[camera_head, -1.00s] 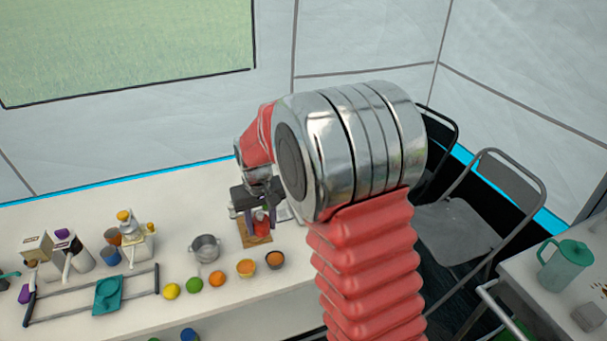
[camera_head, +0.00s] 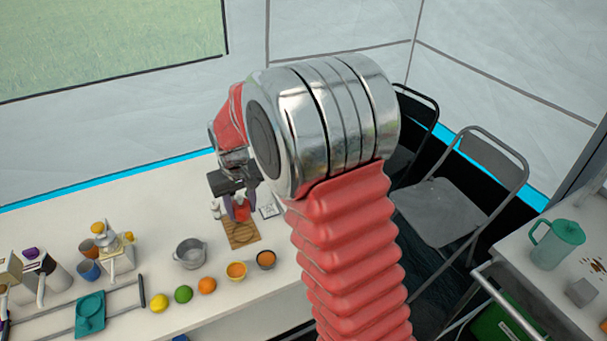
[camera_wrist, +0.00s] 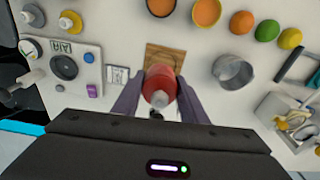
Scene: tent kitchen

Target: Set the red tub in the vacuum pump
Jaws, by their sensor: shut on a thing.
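My gripper (camera_wrist: 157,100) is shut on the red tub (camera_wrist: 160,82), one purple finger on each side, with a grey tip pointing up between them. In the head view the red tub (camera_head: 242,211) shows between the fingers, just above the back part of a small wooden board (camera_head: 242,235). A white box (camera_wrist: 85,62) marked AIR, with a round dark recess (camera_wrist: 63,66) and blue and purple knobs, lies to the left in the wrist view; I take it to be the vacuum pump. In the head view my arm hides it.
A steel pot (camera_head: 190,253), several fruits and an orange-filled cup (camera_head: 236,271) stand near the counter's front. A white card (camera_wrist: 117,76) lies between board and box. Juicer-like appliances (camera_head: 115,252) stand at left. Folding chairs (camera_head: 450,200) and a side table are at right.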

